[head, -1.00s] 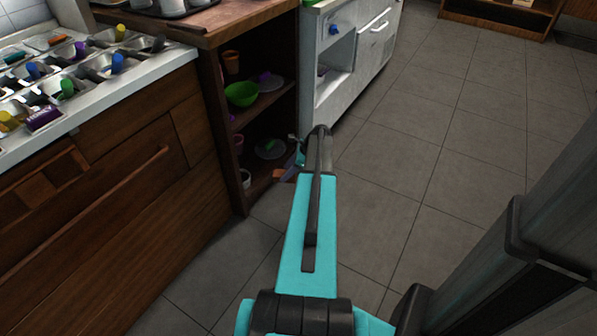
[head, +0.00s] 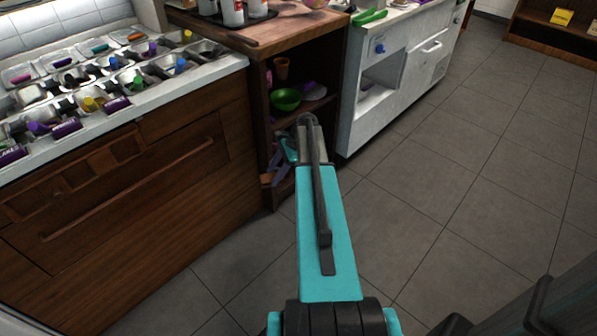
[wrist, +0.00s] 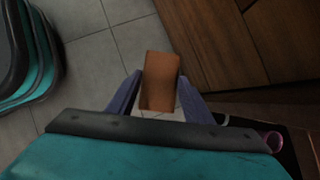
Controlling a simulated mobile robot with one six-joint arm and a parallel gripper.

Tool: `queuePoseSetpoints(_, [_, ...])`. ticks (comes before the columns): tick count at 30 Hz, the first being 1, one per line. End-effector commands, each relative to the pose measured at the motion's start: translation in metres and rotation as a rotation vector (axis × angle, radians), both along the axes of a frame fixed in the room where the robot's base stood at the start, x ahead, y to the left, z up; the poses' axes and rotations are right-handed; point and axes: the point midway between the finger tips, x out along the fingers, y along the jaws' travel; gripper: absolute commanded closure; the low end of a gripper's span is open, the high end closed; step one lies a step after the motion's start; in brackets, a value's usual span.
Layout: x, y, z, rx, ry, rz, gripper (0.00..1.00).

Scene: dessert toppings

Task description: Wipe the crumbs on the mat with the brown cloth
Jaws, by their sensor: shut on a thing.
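The brown cloth (wrist: 160,80) is a small folded block between the two purple fingers of my gripper (wrist: 158,92) in the wrist view. My gripper is shut on it and holds it above the grey floor, beside the wooden cabinet front. In the head view my gripper (head: 279,174) is low in front of the open shelf, partly behind my arm, with the brown cloth (head: 267,180) at its tip. I cannot make out the mat or any crumbs in either view.
A counter with topping trays (head: 130,77) runs along the left. An open wooden shelf (head: 262,130) holds a green bowl (head: 286,99) and cups. A dark tray (head: 262,15) with cans stands on top. A white machine (head: 400,75) stands right of it. The tiled floor (head: 450,200) is clear.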

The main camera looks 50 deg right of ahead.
Motion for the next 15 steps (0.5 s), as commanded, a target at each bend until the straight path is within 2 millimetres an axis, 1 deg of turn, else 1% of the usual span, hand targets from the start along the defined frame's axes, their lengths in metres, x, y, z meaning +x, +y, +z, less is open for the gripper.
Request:
queuePoseSetpoints(1, [0.007, 0.018, 0.018, -0.002, 0.0, 0.047, 0.72])
queuePoseSetpoints(7, [0.027, 0.078, 0.058, -0.005, 0.0, 0.222, 0.72])
queuePoseSetpoints(14, [0.041, 0.148, 0.104, -0.005, 0.001, 0.422, 0.72])
queuePoseSetpoints(15, [0.043, 0.161, 0.112, -0.006, 0.001, 0.459, 0.72])
